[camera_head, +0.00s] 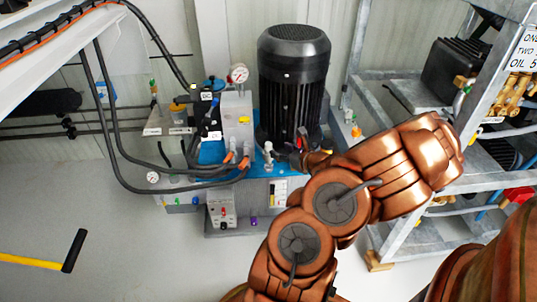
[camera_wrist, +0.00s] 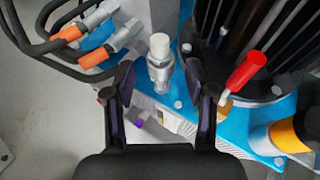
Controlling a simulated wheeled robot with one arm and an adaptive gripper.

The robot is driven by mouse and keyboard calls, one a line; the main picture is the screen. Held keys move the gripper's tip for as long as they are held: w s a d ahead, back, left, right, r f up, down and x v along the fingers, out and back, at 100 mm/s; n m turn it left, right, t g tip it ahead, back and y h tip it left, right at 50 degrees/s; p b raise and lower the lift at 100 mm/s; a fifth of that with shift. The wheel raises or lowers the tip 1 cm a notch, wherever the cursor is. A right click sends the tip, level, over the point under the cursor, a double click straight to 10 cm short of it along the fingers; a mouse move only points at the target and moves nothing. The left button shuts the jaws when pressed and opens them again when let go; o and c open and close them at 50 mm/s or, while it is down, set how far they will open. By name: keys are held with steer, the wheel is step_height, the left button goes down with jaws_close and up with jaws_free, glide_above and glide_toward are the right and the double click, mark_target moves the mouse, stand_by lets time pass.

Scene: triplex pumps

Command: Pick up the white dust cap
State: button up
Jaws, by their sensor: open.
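In the wrist view, the white dust cap (camera_wrist: 160,45) sits on top of an upright metal fitting (camera_wrist: 161,73) that rises from the blue top plate (camera_wrist: 176,112) of the pump unit. My gripper (camera_wrist: 158,68) is open, with one dark finger on each side of the fitting's line and clear gaps on both sides. Nothing is held. In the head view, a small pale fitting (camera_head: 268,150) stands on the unit's front edge, just left of my gripper (camera_head: 298,158), which is partly hidden by my copper-coloured arm.
A black finned motor (camera_head: 293,85) stands behind. Orange-ended hoses (camera_wrist: 68,35) lie left of the fitting, and a red-handled part (camera_wrist: 245,70) is to the right. A metal rack (camera_head: 400,235) stands at the right. Floor at the front left is open, apart from a yellow-and-black bar (camera_head: 35,261).

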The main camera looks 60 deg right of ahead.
mark_target(270, 145)
steer(key=shift+r+b+x, duration=0.15)
steer(key=shift+b+x, duration=0.35)
steer(key=shift+x, duration=0.95)
steer(key=shift+r+b+x, duration=0.2)
steer(key=shift+b+x, duration=0.3)
steer(key=shift+x, duration=1)
steer(key=shift+w, duration=0.1)
jaws_close()
